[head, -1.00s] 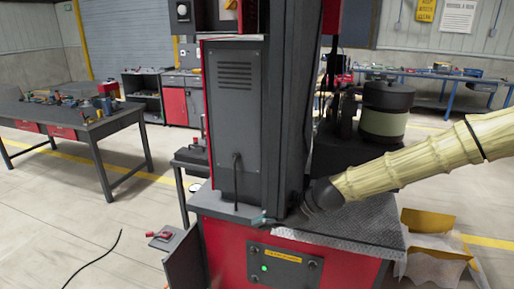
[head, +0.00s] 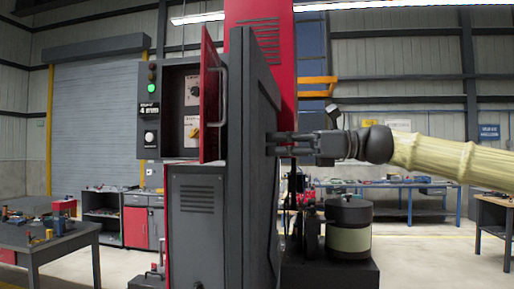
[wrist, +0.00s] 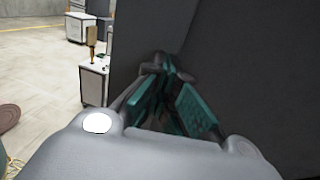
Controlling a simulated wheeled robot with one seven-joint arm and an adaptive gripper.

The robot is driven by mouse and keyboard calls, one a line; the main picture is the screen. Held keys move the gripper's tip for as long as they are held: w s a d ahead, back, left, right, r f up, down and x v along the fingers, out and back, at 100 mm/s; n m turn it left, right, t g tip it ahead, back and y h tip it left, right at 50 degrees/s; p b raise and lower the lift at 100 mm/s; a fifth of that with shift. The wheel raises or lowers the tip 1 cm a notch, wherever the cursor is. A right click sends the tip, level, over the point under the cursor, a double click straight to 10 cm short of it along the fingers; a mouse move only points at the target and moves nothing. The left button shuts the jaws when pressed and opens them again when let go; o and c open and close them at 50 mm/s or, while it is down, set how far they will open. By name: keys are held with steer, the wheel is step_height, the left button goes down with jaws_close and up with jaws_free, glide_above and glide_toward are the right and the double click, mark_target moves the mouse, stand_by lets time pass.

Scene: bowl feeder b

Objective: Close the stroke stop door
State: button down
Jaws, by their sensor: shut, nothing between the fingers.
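A red door (head: 210,95) with a pale bar handle (head: 222,97) stands swung out from a grey control box, seen nearly edge-on in the head view. A panel with a yellow selector knob (head: 194,132) shows to the left of it. I take this as the stroke stop door; no label on it can be read. My gripper (head: 270,144) is shut and empty, to the right of the door, with the dark machine column (head: 252,190) between them. In the wrist view its teal-padded fingers (wrist: 165,78) are close to a dark grey surface; contact cannot be told.
A button box (head: 150,105) with a green light is left of the door. A vented grey panel (head: 196,215) is below. A round drum (head: 348,225) stands below my arm. A workbench (head: 45,240) with tools is at left.

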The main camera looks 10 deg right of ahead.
mark_target(204, 145)
steer(key=a+p, duration=0.1)
steer(key=a, duration=0.3)
steer(key=w+a+p, duration=0.1)
steer(key=a, duration=0.3)
steer(key=a+p, duration=0.1)
steer(key=a, duration=0.3)
steer(key=shift+w+a, duration=0.4)
steer(key=shift+a, duration=0.15)
